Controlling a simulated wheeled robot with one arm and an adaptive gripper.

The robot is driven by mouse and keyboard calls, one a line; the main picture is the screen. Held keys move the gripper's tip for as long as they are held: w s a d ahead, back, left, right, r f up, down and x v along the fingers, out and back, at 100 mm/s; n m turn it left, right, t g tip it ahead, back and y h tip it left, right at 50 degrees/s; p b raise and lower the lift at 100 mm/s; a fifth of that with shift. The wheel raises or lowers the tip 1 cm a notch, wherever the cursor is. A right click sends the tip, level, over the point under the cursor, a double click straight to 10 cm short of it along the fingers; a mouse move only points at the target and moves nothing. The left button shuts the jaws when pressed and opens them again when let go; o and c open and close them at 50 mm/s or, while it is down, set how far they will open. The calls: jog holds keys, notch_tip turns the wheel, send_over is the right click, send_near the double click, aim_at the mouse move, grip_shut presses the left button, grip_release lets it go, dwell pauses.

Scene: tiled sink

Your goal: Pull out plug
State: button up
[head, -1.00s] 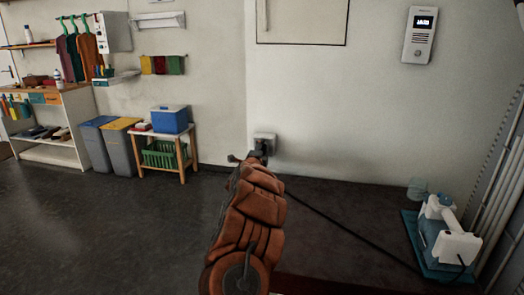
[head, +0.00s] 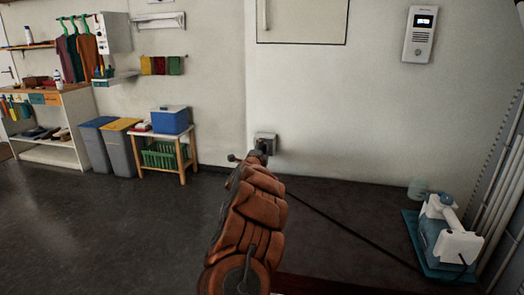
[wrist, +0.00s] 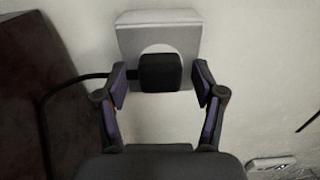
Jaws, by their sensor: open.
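A black plug (wrist: 160,72) sits in a grey wall socket (wrist: 135,35) in the wrist view. A black cord (wrist: 75,83) runs from the plug to the left. My gripper (wrist: 160,84) is open, with one finger on each side of the plug. There is a small gap to the right finger; the left fingertip is close to the plug where the cord leaves it, and I cannot tell if they touch. In the head view the socket (head: 265,140) is on the wall behind my gripper (head: 262,152), which mostly hides the plug.
The cord (head: 345,228) crosses the dark surface (head: 330,205) to a white and blue appliance (head: 447,240) on a blue tray (head: 412,228) at the right. A wooden stand (head: 185,160) with a blue box (head: 170,120) and grey bins (head: 100,145) stand at the left.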

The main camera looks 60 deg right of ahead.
dwell(0.3)
grip_shut()
dwell(0.5)
jog(key=shift+a, duration=0.15)
jog(key=shift+b+v, duration=0.8)
jog(key=shift+v, duration=2.1)
